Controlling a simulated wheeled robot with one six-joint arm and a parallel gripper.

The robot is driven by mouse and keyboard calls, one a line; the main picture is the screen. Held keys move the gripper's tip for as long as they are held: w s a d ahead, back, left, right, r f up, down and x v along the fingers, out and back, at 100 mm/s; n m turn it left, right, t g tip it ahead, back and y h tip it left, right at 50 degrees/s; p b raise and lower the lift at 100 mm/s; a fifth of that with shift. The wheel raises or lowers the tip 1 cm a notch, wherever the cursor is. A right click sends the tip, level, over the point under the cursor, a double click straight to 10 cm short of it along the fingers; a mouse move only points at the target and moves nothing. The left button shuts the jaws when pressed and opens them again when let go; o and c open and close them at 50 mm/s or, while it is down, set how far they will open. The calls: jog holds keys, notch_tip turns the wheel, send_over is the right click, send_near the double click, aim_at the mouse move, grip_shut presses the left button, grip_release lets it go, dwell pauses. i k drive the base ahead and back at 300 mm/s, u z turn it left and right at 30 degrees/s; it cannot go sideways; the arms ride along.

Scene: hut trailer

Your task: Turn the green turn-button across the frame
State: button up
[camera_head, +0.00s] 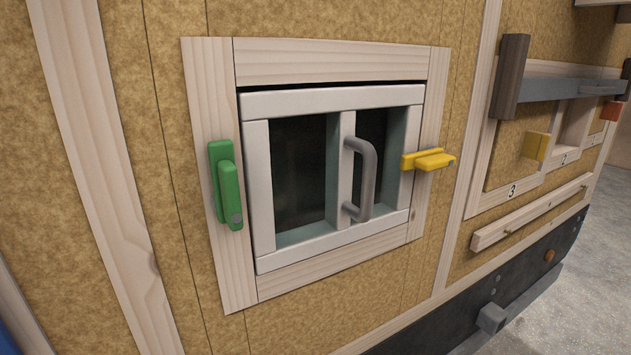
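The green turn-button (226,186) is on the left side of the wooden frame (221,255). It stands upright, along the frame's left board, with a raised grip and a grey pivot near its lower end. The white window sash (336,238) sits inside the frame, with a grey handle (368,180) on its middle bar. A dark gap shows above the sash. A yellow turn-button (428,160) on the right board lies roughly horizontal, and its left end reaches toward the sash edge. My gripper is not in view.
The wall (345,318) around the frame is flat and clear. To the right are a grey shelf (562,88) with a dark upright block, a panel numbered 1 to 3 with small yellow and red pieces, and a wooden rail (531,212). A dark beam (480,310) runs along the bottom right.

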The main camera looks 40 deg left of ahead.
aim_at(223, 171)
jog(key=u, duration=1.05)
jog(key=k, duration=1.4)
jog(key=u, duration=0.25)
jog(key=i, duration=0.85)
jog(key=u, duration=0.35)
